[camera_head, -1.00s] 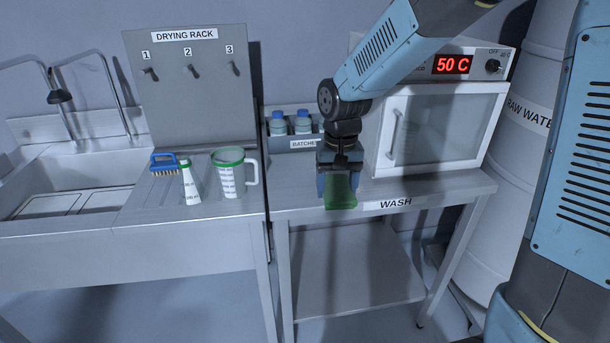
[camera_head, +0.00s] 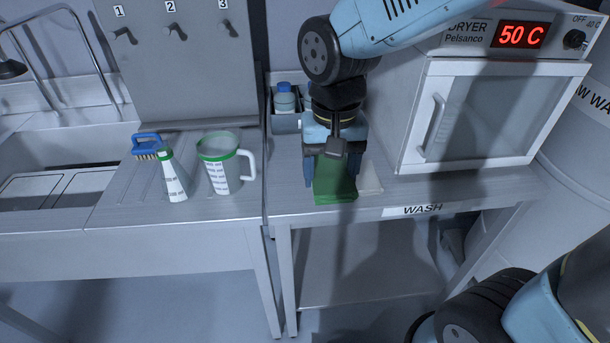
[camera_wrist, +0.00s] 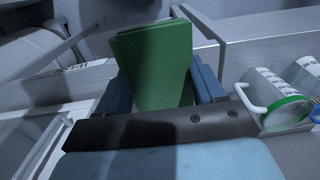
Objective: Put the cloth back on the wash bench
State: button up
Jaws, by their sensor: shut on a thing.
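The green cloth (camera_head: 335,184) hangs from my gripper (camera_head: 335,168), its lower edge at the front edge of the wash bench (camera_head: 460,197). In the wrist view the cloth (camera_wrist: 158,62) stands between the two blue fingers of my gripper (camera_wrist: 160,88), which are shut on it. The bench carries a WASH label on its front edge. I cannot tell whether the cloth touches the bench top. The bench top behind it is partly hidden by my gripper.
A dryer (camera_head: 480,110) reading 50 C stands right of my gripper. A small pale flat thing (camera_head: 370,180) lies beside the cloth. A bin with blue-capped bottles (camera_head: 285,98) is behind. A measuring jug (camera_head: 222,165), a white cone-shaped bottle (camera_head: 173,178) and a blue brush (camera_head: 147,146) stand left.

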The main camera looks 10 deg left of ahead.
jog(key=w+a+f, duration=0.4)
jog(key=w, duration=0.4)
send_over(304, 185)
jog(key=f, duration=0.5)
jog(key=shift+s+d, duration=0.15)
jog(key=shift+s, duration=0.2)
jog(key=shift+w+f, duration=0.3)
jog(key=shift+f, duration=1.55)
jog(key=shift+f, duration=0.1)
jog(key=o, duration=1)
notch_tip(304, 185, up, 12)
